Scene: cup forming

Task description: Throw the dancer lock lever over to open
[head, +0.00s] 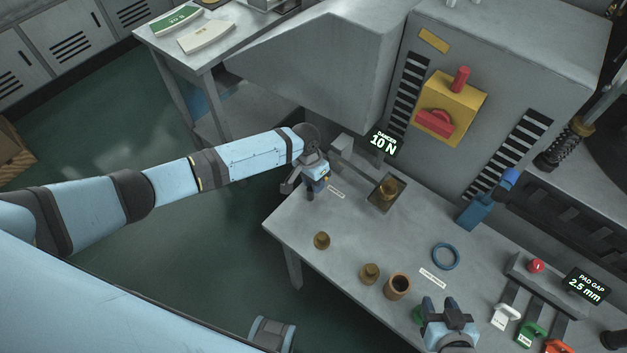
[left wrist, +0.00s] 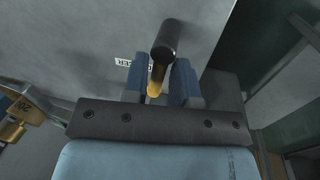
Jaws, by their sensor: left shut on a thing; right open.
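The dancer lock lever shows in the left wrist view as a dark round grip (left wrist: 165,40) on a brass-coloured shaft (left wrist: 157,78). My left gripper (head: 314,187) is at the left end of the bench in the head view. In the left wrist view its two blue fingers (left wrist: 160,85) are on either side of the shaft, shut on the lever. The lever's base is hidden. In the head view the gripper mostly hides the lever. My right gripper (head: 448,304) is open and empty over the front of the bench at the lower right.
A "DANCER 10 N" display (head: 384,142) stands behind the left gripper. The bench (head: 340,255) holds brown cups (head: 398,286), a blue ring (head: 446,256) and a recessed tray (head: 374,203). Coloured levers (head: 531,333) and a "PAD GAP 2.5 mm" display (head: 586,287) are at right.

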